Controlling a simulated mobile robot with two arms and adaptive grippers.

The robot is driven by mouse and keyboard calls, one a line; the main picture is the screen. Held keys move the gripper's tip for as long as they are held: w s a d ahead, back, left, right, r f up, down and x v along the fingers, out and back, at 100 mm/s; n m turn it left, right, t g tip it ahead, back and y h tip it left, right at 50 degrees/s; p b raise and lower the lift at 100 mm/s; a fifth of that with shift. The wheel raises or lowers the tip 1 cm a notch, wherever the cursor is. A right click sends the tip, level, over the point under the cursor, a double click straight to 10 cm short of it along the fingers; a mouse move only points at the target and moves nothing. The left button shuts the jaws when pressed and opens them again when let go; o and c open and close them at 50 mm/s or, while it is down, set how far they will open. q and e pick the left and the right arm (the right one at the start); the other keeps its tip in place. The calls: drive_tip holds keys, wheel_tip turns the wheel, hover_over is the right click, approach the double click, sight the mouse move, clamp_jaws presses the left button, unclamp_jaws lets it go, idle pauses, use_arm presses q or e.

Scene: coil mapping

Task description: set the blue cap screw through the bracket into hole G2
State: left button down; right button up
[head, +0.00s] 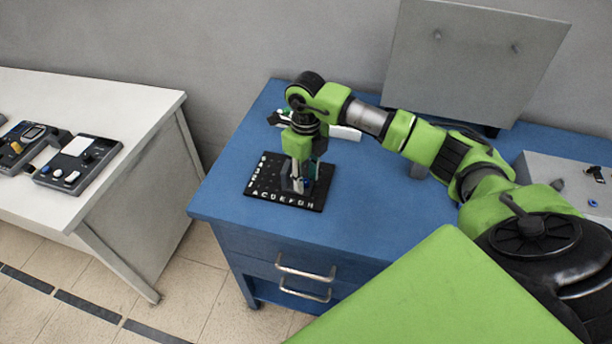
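A black board (258,190) with white letters along its edges lies on the blue workbench. My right gripper (299,188) points down over the right half of the board, its fingertips close to the surface. A small blue spot (307,182), which looks like the blue cap screw, shows right at the fingertips. Whether the fingers are shut on it is too small to tell. The bracket and hole G2 cannot be made out; the gripper covers that part of the board. My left gripper is not in view.
A grey tray (560,168) with small parts, one of them blue (592,203), lies at the bench's right. A grey panel (470,60) stands at the back. A white table (120,115) with control boxes stands at left. The bench in front of the board is clear.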

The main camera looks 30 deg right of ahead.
drive_tip(key=shift+r, duration=0.15)
wheel_tip(320, 180, up, 12)
idle(0.5)
